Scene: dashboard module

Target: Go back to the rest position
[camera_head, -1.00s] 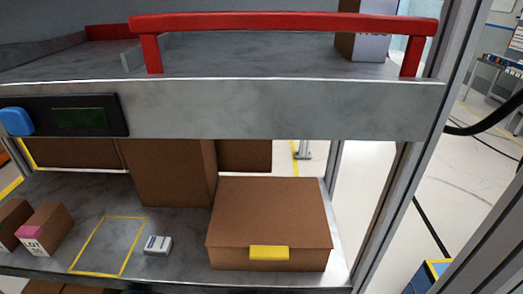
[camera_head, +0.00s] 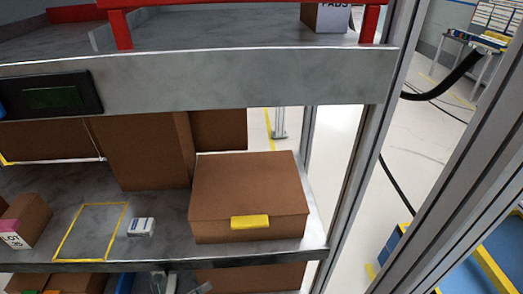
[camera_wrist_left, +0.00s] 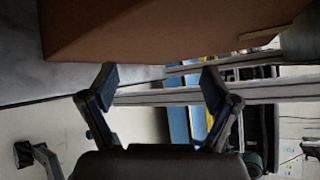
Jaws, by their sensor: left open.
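My left gripper (camera_head: 180,284) shows only in part at the bottom edge of the head view, in front of and below the shelf's front edge. In the left wrist view the gripper (camera_wrist_left: 160,84) has its two fingers spread apart with nothing between them. A brown cardboard surface (camera_wrist_left: 150,30) fills the top of that view, beyond the fingertips; I cannot tell whether they touch it. My right gripper is not in view.
A closed brown box (camera_head: 248,185) with a yellow tab (camera_head: 250,222) stands on the metal shelf (camera_head: 170,222). A small white box (camera_head: 141,227) lies beside a yellow-outlined square (camera_head: 92,230). A red rail (camera_head: 120,30) tops the upper shelf. A metal post (camera_head: 372,150) stands right.

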